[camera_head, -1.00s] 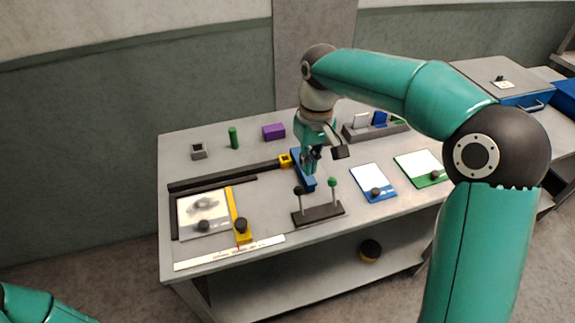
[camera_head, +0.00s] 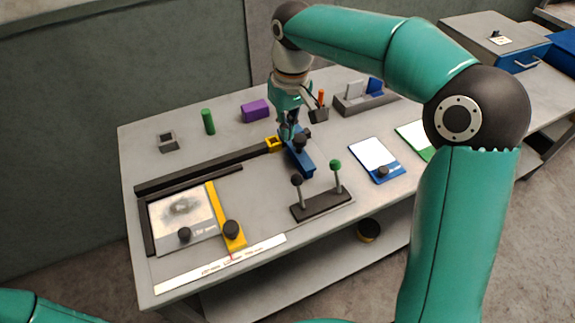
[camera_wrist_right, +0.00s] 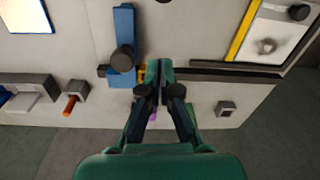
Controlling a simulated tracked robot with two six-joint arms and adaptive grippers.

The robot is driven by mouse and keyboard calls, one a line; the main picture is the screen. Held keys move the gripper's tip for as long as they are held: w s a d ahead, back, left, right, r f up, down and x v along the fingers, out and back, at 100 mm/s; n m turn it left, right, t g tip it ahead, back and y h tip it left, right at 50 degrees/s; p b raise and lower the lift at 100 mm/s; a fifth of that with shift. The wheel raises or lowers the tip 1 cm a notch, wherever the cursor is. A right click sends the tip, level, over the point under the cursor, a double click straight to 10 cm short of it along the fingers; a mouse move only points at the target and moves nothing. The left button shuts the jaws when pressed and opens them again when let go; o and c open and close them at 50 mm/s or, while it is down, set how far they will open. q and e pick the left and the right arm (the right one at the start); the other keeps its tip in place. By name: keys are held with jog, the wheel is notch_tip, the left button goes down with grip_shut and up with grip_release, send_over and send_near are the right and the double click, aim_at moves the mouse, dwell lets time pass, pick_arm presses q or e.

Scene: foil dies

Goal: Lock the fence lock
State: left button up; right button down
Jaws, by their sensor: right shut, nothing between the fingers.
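The black fence rail (camera_head: 205,168) runs along the bench, with a small yellow square piece (camera_head: 273,144) near its right end. Beside that end lies a slanted blue bar (camera_head: 303,163) with a black knob (camera_head: 300,142). It is unclear which of these parts is the fence lock. My right gripper (camera_head: 287,135) points down near the yellow piece and the blue bar's far end. In the right wrist view, its closed empty fingertips (camera_wrist_right: 159,70) are next to the blue bar (camera_wrist_right: 124,25) and knob (camera_wrist_right: 122,59), partly covering the yellow piece. Contact cannot be told. My left gripper is out of view.
A black base (camera_head: 322,205) with two knobbed levers stands in front of the blue bar. A yellow strip (camera_head: 225,215) with a black knob borders a picture plate (camera_head: 180,214). A green cylinder (camera_head: 208,121), purple block (camera_head: 255,111) and grey organiser (camera_head: 362,101) stand behind.

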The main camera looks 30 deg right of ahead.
aim_at(299, 192)
jog(key=f, duration=0.3)
jog(key=a+f, duration=0.1)
jog(key=f, duration=0.5)
jog(key=shift+w+a+f, duration=0.2)
jog(key=shift+f, duration=0.2)
jog(key=s, duration=0.1)
jog(key=s+r+p, duration=0.1)
jog(key=s, duration=0.1)
jog(key=shift+s+d+r, duration=0.1)
jog(key=shift+s+d, duration=0.1)
jog(key=shift+s, duration=0.1)
